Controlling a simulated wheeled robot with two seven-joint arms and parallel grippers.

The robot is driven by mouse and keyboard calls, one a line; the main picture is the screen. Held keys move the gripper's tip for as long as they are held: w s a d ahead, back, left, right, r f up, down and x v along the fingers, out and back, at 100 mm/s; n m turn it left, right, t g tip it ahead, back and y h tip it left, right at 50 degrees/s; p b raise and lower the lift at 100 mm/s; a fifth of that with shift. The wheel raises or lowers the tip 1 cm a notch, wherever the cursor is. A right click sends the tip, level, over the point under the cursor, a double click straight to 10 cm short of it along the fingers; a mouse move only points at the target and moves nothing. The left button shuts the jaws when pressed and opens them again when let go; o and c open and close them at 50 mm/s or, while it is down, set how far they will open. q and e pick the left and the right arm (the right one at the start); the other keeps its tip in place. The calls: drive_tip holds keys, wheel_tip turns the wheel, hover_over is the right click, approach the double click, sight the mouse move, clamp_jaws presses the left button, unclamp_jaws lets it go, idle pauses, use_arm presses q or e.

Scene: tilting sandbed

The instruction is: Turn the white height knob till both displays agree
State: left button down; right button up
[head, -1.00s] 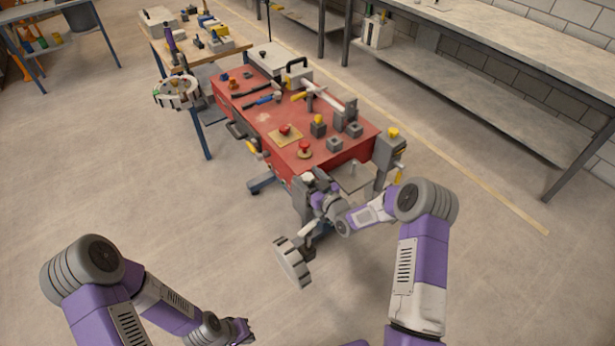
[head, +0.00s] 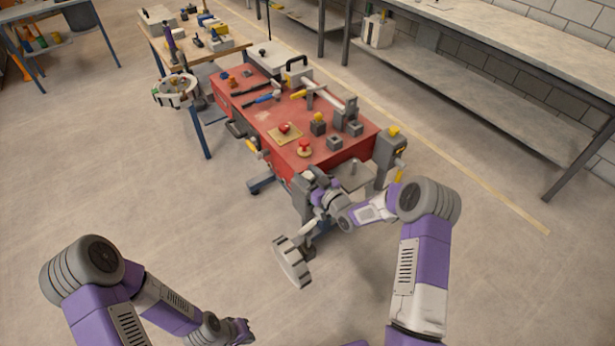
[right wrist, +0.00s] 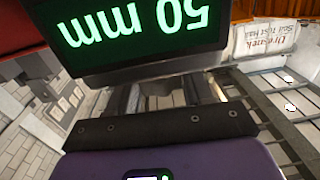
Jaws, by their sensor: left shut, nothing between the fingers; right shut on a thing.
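The red-topped sandbed (head: 262,118) stands in the middle of the head view. My right gripper (head: 314,184) is at its near corner, shut on a small pale part that looks like the white height knob (head: 309,176). The fingers hide most of it. In the right wrist view a display (right wrist: 140,30) reads "50 mm" upside down in green, just past the gripper (right wrist: 165,97). No other reading can be made out. My left gripper (head: 241,331) is shut and empty, low over the floor, away from the sandbed.
A large pale wheel (head: 292,262) hangs near my right gripper at the near side. Grey blocks (head: 335,142) and red buttons (head: 304,147) stand on the red top. A grey post (head: 389,155) rises at the right corner.

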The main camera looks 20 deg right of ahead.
drive_tip(key=n+y+b, duration=0.1)
drive_tip(key=n+g+y+b, duration=0.1)
drive_tip(key=g+y+b, duration=0.1)
drive_tip(key=shift+d+f+n+y+b, duration=0.1)
drive_tip(key=shift+f+n+y+b, duration=0.15)
drive_tip(key=shift+n+y+b, duration=0.15)
drive_tip(key=n+g+y+b, duration=0.1)
drive_tip(key=n+g+y, duration=0.1)
drive_tip(key=g, duration=0.1)
drive_tip(key=n+g+y+b, duration=0.2)
drive_tip(key=n+g+y, duration=0.1)
drive_tip(key=shift+r+g, duration=0.2)
drive_tip(key=shift+g, duration=0.2)
drive_tip(key=shift+n+y, duration=0.3)
drive_tip(key=shift+r, duration=0.1)
drive_tip(key=o, duration=0.9)
drive_tip(key=shift+o, duration=0.2)
drive_tip(key=v, duration=0.7)
drive_tip(key=shift+d+p, duration=0.2)
drive_tip(key=shift+p, duration=0.2)
